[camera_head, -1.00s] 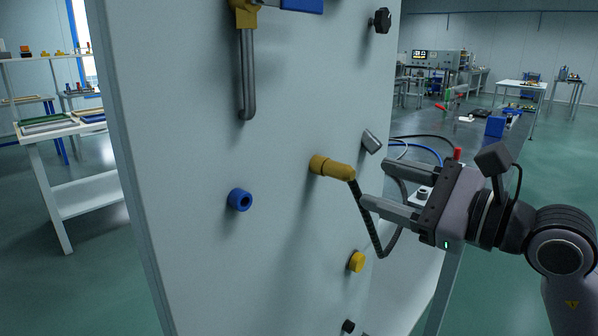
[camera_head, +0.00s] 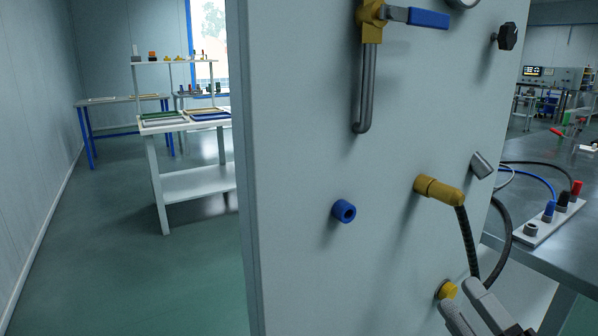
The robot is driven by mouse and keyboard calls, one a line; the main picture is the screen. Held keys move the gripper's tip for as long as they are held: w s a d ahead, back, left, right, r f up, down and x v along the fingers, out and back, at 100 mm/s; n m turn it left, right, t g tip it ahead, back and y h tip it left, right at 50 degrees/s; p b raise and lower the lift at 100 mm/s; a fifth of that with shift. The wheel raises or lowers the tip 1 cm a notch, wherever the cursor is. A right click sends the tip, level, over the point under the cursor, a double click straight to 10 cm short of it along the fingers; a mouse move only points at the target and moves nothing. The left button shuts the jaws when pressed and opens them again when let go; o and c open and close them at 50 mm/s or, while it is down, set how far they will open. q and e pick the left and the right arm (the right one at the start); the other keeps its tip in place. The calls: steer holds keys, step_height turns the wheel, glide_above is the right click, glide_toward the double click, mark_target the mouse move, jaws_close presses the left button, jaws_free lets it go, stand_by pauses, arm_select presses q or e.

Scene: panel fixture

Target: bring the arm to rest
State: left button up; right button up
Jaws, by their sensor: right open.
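My right gripper (camera_head: 470,308) is at the bottom right of the head view, cut off by the lower edge. Its two grey fingers are apart with nothing between them. They appear just below and in front of a yellow knob (camera_head: 447,290) on the panel (camera_head: 300,150); whether they touch it I cannot tell. A brass-coloured connector (camera_head: 439,190) with a black cable (camera_head: 467,243) hanging from it sits on the panel above the gripper, apart from it. My left gripper does not show.
The panel also carries a blue socket (camera_head: 344,211), a valve with a blue lever (camera_head: 428,18), a black knob (camera_head: 508,36) and a grey toggle (camera_head: 481,165). A workbench (camera_head: 560,245) with cables stands at the right. Open floor (camera_head: 120,230) lies at the left.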

steer(key=s+f+m+g+h, duration=0.3)
steer(key=f+m+g+h, duration=0.3)
steer(key=f+m, duration=1.05)
steer(key=s+a+f+m+g, duration=0.35)
steer(key=s+f, duration=0.55)
steer(key=f, duration=0.5)
step_height(320, 180, up, 13)
steer(key=s+p, duration=0.1)
steer(key=p, duration=1.5)
steer(key=shift+s+d+r+g+h+p, duration=0.25)
steer(key=shift+d+g+h+p, duration=0.1)
steer(key=shift+d+g, duration=0.1)
